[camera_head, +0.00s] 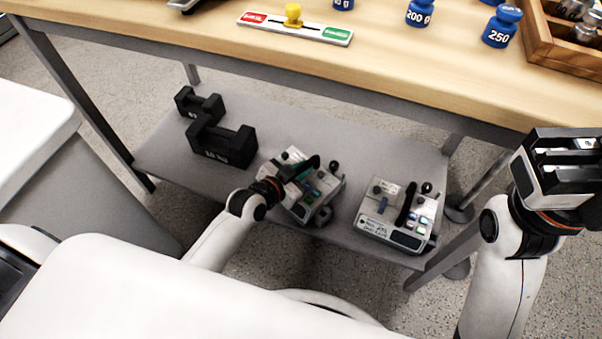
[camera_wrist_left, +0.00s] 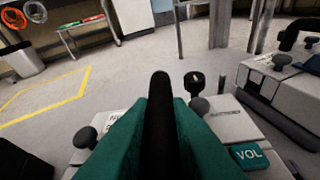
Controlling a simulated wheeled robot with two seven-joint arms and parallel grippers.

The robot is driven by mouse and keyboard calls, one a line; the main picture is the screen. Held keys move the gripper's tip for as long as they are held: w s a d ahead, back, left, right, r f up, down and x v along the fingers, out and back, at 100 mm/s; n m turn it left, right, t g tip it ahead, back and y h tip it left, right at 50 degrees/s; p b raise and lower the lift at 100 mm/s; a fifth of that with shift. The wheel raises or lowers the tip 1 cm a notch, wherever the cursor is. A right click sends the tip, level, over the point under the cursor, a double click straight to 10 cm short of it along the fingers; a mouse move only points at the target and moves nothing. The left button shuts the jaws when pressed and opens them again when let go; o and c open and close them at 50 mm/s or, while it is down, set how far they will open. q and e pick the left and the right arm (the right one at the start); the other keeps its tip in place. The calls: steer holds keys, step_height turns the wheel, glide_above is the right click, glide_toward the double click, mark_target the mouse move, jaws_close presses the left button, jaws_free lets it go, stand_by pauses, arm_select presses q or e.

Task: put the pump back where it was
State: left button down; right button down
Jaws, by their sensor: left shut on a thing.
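The pump (camera_head: 318,202) is a pale box with dark knobs and a black handle, at the front middle of the lower shelf (camera_head: 290,122), turned at an angle. My left gripper (camera_head: 302,172) reaches down over it. In the left wrist view its green fingers (camera_wrist_left: 160,125) are shut on the black handle (camera_wrist_left: 160,110), with the pump's pale top (camera_wrist_left: 232,122) and VOL label below. The head view does not show clearly whether the pump touches the shelf. My right gripper (camera_head: 563,168) is at the far right, away from the pumps; its jaw opening is unclear.
A second, similar pump (camera_head: 400,214) stands to the right on the shelf. Black weights (camera_head: 222,143) stand on the left. The wooden table top (camera_head: 180,32) overhangs the shelf, with blue weights (camera_head: 502,27) and a red-green indicator (camera_head: 295,27) on it. A shelf gap separates the pumps.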

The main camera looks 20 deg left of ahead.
arm_select(q)
steer(key=shift+r, duration=0.15)
steer(key=shift+f, duration=0.2)
steer(key=c, duration=1.4)
jaws_free()
steer(key=shift+f, duration=0.1)
steer(key=shift+o, duration=0.2)
